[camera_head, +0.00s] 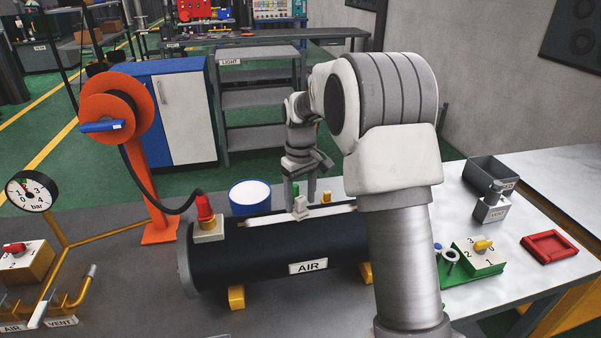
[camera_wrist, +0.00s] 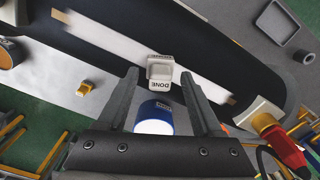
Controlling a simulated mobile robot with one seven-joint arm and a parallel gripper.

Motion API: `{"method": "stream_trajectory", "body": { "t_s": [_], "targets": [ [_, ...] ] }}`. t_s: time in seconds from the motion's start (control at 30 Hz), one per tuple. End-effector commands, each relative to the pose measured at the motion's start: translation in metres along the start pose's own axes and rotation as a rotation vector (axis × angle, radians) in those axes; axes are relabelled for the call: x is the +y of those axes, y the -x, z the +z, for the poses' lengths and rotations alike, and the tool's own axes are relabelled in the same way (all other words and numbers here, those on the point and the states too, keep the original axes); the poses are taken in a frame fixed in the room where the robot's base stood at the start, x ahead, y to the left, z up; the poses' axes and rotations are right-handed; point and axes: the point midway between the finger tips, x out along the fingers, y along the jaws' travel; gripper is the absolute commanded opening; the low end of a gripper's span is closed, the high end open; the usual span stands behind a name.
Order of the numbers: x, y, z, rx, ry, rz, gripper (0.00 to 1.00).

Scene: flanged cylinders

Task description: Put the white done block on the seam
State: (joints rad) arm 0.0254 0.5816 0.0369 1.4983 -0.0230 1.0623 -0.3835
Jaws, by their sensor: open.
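The white done block (camera_head: 300,208) stands on or against the pale seam strip (camera_head: 262,218) along the top of the black cylinder (camera_head: 270,255) marked AIR. In the wrist view the done block (camera_wrist: 160,85) shows its DONE lettering and overlaps the white seam (camera_wrist: 105,42). My gripper (camera_head: 302,198) points down over the cylinder, fingers apart. In the wrist view my gripper (camera_wrist: 159,76) has one fingertip on each side of the block, with a visible gap at both sides. Whether the block's base rests fully on the seam is hard to tell.
A blue drum with a white top (camera_head: 250,197) stands behind the cylinder. A red-topped valve (camera_head: 206,220) with a black hose sits at its left end. A small yellow piece (camera_head: 326,197) is beyond the gripper. A grey tray (camera_head: 490,172) and red tray (camera_head: 549,247) lie right.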

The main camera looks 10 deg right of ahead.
Motion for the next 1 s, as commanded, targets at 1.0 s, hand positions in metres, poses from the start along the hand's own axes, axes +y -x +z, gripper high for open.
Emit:
{"method": "stream_trajectory", "body": {
  "t_s": [1.0],
  "targets": [
    [0.0,0.166,0.0,0.001,0.0,0.0,0.67]
  ]
}}
